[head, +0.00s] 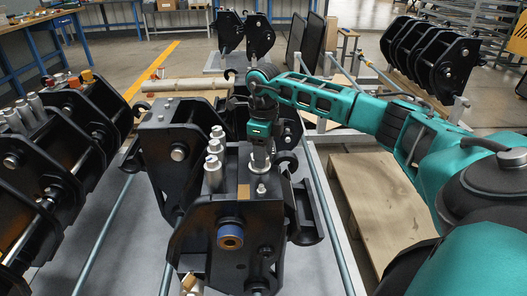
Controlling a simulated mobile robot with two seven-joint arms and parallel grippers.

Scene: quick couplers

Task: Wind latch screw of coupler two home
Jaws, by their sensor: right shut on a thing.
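A black quick coupler (211,268) stands on the grey bench in the middle, with a blue-ringed bronze bushing (230,237) on its front. My teal right arm comes in from the right, and its right gripper (260,152) points straight down over this coupler. It is shut on a silver upright metal piece, apparently the latch screw (261,187), at the coupler's top. The fingers hide most of the screw, so its depth cannot be told. No number shows, so I cannot tell which coupler is two. My left gripper is not in view.
Silver pins (214,162) stand just left of the gripper. A second black coupler body (177,178) is close behind. More couplers (50,160) line the left side, and others (432,62) stand at the back right. A wooden pallet (372,205) lies under my right arm.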

